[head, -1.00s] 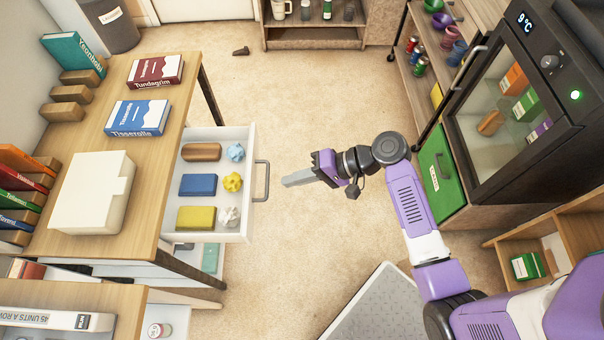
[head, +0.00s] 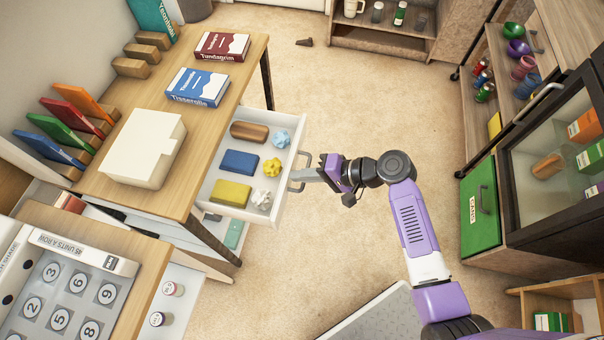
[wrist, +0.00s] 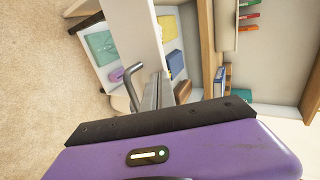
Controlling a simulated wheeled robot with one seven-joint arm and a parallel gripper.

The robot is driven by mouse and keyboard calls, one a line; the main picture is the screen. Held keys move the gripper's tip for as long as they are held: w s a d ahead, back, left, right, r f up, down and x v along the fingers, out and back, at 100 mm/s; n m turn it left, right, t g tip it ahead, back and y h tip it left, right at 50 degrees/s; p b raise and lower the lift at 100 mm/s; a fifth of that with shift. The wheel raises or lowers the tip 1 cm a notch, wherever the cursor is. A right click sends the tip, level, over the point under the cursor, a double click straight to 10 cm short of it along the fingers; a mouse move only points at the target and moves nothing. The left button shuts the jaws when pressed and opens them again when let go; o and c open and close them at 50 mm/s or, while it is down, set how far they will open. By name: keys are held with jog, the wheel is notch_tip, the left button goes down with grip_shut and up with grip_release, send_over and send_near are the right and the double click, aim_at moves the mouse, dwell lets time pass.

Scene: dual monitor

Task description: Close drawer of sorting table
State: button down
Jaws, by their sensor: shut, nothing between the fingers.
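The sorting table (head: 225,85) has an open white drawer (head: 265,212) pulled out from its right side. Inside lie a brown block, a blue block, a yellow block and crumpled balls in blue, yellow and white. The drawer's grey handle (head: 299,172) is on its front; it also shows in the wrist view (wrist: 131,82). My gripper (head: 305,174) is shut and empty, its fingertips at the handle, pointing at the drawer front. In the wrist view the fingers (wrist: 153,92) are beside the handle, close to the drawer front. I cannot tell whether they touch.
Books and a cream box (head: 143,146) lie on the tabletop. A lower shelf or drawer (head: 232,236) sits below the open drawer. A dark-framed cabinet (head: 540,170) and green door (head: 480,208) stand at right. The carpet (head: 380,120) between is mostly clear.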

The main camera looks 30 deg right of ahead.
jog(key=w+a, duration=1.2)
jog(key=shift+w+a+b, duration=0.2)
jog(key=shift+a+b, duration=0.05)
jog(key=shift+b, duration=0.05)
